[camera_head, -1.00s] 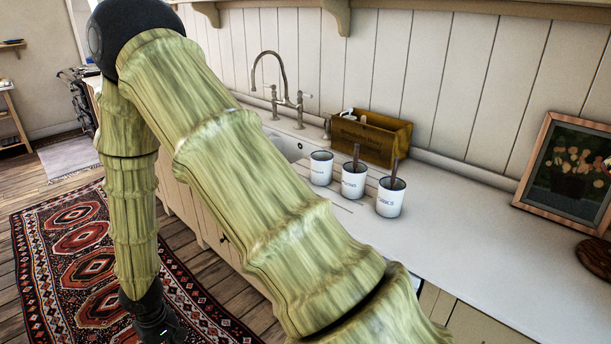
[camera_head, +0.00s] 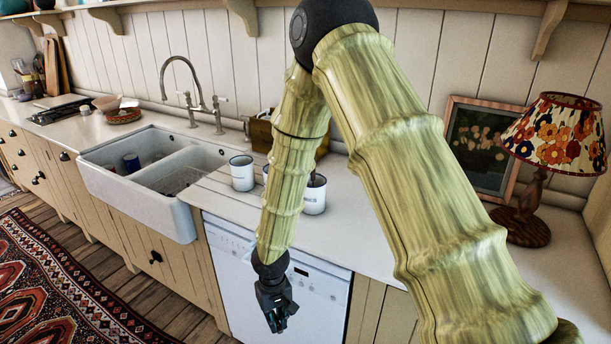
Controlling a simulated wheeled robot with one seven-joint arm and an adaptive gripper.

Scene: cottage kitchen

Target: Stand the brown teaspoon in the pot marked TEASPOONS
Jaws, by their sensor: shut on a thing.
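My gripper (camera_head: 278,322) hangs low in front of the white dishwasher, below the counter edge and apart from the pots. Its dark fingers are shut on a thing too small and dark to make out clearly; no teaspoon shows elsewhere. Three white pots with dark rims stand in a row on the counter. The left pot (camera_head: 241,174) shows no handle above its rim. The middle pot (camera_head: 265,172) is mostly hidden behind my arm. The right pot (camera_head: 314,196) is partly covered by my arm, with a dark handle at its mouth. The pot labels are too small to read.
A double white sink (camera_head: 140,205) with a tap (camera_head: 187,85) lies left of the pots. A wooden box (camera_head: 262,134) stands behind them. A picture frame (camera_head: 480,140) and a flowered lamp (camera_head: 553,135) stand at right. The dishwasher (camera_head: 235,285) is below the counter.

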